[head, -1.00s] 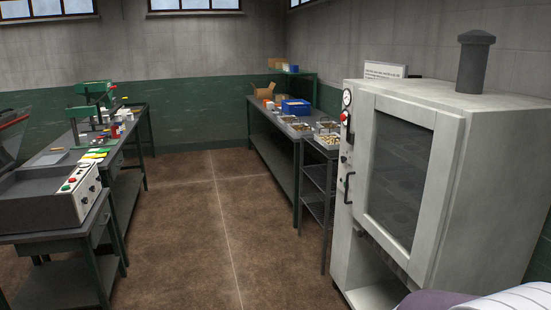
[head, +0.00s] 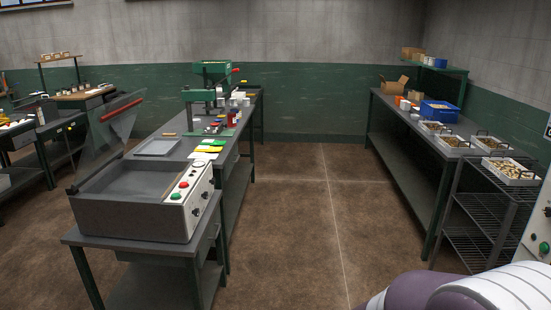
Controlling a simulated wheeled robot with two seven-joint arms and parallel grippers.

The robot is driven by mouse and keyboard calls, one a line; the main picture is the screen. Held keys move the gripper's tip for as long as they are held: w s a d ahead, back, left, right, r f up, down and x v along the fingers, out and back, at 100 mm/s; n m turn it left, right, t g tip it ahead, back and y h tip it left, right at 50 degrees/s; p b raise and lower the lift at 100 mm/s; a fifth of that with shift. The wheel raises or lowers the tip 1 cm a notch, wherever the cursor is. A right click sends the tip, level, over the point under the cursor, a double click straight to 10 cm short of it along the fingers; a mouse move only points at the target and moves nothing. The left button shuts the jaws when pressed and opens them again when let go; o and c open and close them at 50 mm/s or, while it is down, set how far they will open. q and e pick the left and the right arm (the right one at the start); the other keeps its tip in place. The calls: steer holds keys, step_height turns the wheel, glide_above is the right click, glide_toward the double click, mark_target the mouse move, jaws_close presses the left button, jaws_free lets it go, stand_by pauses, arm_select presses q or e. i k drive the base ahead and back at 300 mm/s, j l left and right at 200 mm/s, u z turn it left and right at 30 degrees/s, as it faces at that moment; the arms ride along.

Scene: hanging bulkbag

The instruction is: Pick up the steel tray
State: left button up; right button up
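A shallow, empty grey metal tray (head: 157,147) lies flat on the left workbench, behind the machine with the raised clear lid. Several metal trays with handles and small tan pieces in them stand at the right: one tray (head: 437,128) and another tray (head: 455,143) on the right bench, and one tray (head: 512,172) on the wire rack. I cannot tell which of these is the steel tray. Neither of my grippers is in view.
The machine (head: 130,212) with buttons stands on the near end of the left workbench (head: 178,246). A green press (head: 212,95) stands farther back. The wire rack (head: 482,215) is at the right. The brown floor (head: 300,215) between the benches is clear.

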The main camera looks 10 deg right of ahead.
mark_target(511, 173)
steer(key=i+l+z, duration=0.2)
steer(key=i+z, duration=0.6)
steer(key=i, duration=0.25)
steer(key=i+z, duration=0.4)
steer(key=i+j+z, duration=0.4)
steer(key=i, duration=0.2)
